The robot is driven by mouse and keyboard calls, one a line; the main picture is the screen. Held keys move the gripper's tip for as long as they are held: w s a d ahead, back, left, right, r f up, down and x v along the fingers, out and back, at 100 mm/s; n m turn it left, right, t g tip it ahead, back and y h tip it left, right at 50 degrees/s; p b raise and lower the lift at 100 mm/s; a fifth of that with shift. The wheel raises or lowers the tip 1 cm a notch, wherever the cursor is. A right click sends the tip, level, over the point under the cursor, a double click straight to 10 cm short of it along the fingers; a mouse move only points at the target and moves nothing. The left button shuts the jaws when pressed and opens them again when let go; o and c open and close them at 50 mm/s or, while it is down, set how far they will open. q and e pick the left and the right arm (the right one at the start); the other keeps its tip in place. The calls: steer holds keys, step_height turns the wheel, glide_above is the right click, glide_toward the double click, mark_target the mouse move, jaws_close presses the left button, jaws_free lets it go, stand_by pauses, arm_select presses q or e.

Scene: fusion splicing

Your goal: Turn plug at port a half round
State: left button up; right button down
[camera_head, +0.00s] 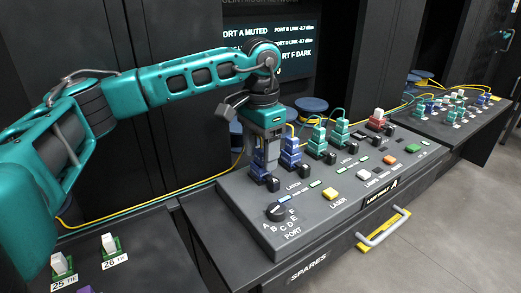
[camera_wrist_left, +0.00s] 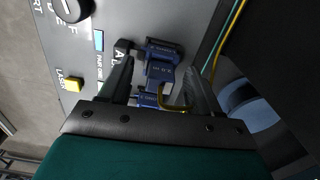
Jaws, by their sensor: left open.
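The leftmost plug (camera_head: 260,170) in the row on the panel is blue, and my left gripper (camera_head: 266,150) points down around its upper part. In the left wrist view a blue plug (camera_wrist_left: 160,70) shows between the two open fingers (camera_wrist_left: 160,85), with dark gaps on both sides. A second blue plug (camera_wrist_left: 147,99) is partly hidden by the gripper's palm. In the head view another blue plug (camera_head: 290,150) stands just right of the gripper. I cannot tell whether the fingers touch the plug. My right gripper is not in view.
Two teal plugs (camera_head: 317,138) and a red one (camera_head: 377,123) stand further right on the grey panel (camera_head: 245,212). Black latch knobs (camera_head: 273,184) sit in front of the plugs. A port selector knob (camera_head: 278,211) and a yellow button (camera_head: 332,193) are nearer. Yellow and green cables run behind.

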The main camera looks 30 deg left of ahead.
arm_select(q)
step_height(320, 180, up, 13)
steer(key=p, duration=0.1)
stand_by(0.3)
steer(key=shift+f, duration=0.1)
